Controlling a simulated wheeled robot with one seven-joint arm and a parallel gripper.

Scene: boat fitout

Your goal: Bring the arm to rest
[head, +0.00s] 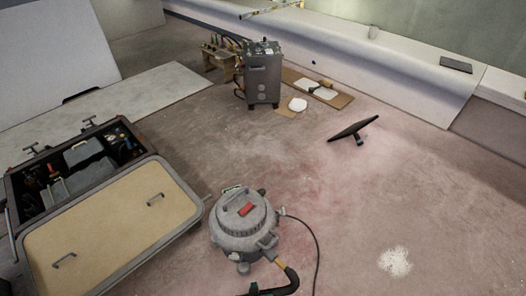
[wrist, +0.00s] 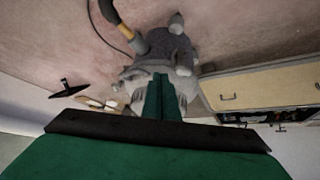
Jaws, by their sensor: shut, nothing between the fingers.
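My gripper (wrist: 160,80) shows in the wrist view as two green fingers set side by side, shut and empty. Behind the fingertips in that view is the grey round shop vacuum (wrist: 168,52), partly hidden by them; I cannot tell how far apart they are. The vacuum (head: 243,222) also stands on the floor in the lower middle of the head view, with a red part on its lid. Most of my arm is out of view.
An open toolbox (head: 90,160) with its tan lid (head: 110,235) lies at left. A grey machine (head: 262,75) stands at the back. A hose (head: 291,277) and thin cable trail from the vacuum. The right floor is largely clear.

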